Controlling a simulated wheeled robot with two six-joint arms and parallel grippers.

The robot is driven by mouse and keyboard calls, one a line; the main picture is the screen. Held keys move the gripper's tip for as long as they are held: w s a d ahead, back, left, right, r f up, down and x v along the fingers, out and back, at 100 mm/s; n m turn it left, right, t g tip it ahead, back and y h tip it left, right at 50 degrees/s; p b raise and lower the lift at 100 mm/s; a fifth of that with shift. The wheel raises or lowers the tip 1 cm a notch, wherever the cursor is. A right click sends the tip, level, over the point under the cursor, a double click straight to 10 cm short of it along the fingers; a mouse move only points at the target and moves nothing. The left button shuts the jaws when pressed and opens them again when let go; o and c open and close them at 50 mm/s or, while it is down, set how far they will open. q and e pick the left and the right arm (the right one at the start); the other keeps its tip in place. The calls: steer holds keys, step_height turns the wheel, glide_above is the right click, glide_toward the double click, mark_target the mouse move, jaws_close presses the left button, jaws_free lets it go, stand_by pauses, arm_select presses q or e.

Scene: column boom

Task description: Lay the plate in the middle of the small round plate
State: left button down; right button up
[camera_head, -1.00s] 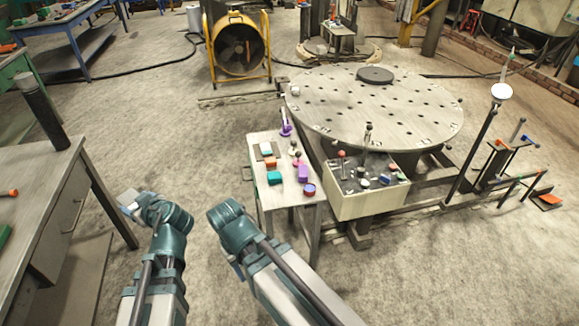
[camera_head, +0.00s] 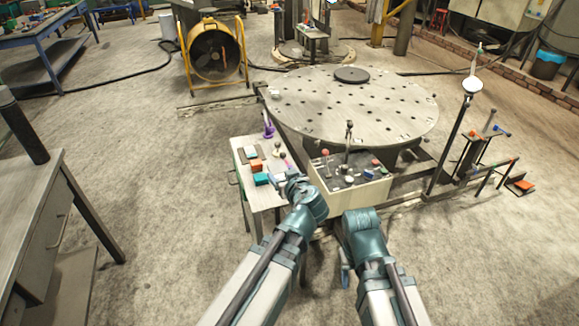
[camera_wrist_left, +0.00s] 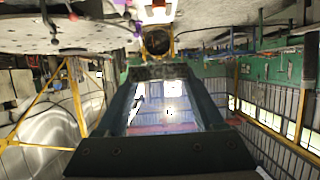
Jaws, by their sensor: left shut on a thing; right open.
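The small round plate (camera_head: 352,75) is a dark disc lying on top of the large perforated round table (camera_head: 290,106), towards its far side. My left gripper (camera_head: 283,179) is partly hidden by its own wrist and shows over the near right part of the small side table. In the left wrist view its two dark fingers (camera_wrist_left: 153,76) are shut on a flat, dark grey speckled piece, apparently the plate (camera_wrist_left: 153,72), seen nearly edge-on. Both are well apart from the small round plate. My right arm reaches in right of the left one; its gripper is hidden behind the wrist.
The small side table (camera_head: 245,183) holds several coloured blocks and a purple piece. A pale control box (camera_head: 350,201) with upright levers stands between my arms and the round table. A post with a white disc (camera_head: 472,86) is at the right.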

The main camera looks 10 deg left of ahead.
arm_select(q)
steer(key=shift+w+d+f+b, duration=0.1)
steer(key=shift+d+f+b, duration=0.3)
steer(key=shift+f+b, duration=0.4)
steer(key=a+f+b, duration=0.4)
steer(key=f+b, duration=1.4)
steer(key=shift+a+f, duration=0.15)
steer(key=shift+f, duration=0.05)
arm_select(e)
step_height(320, 180, down, 20)
steer(key=shift+d, duration=0.3)
arm_select(q)
steer(key=shift+w, duration=0.1)
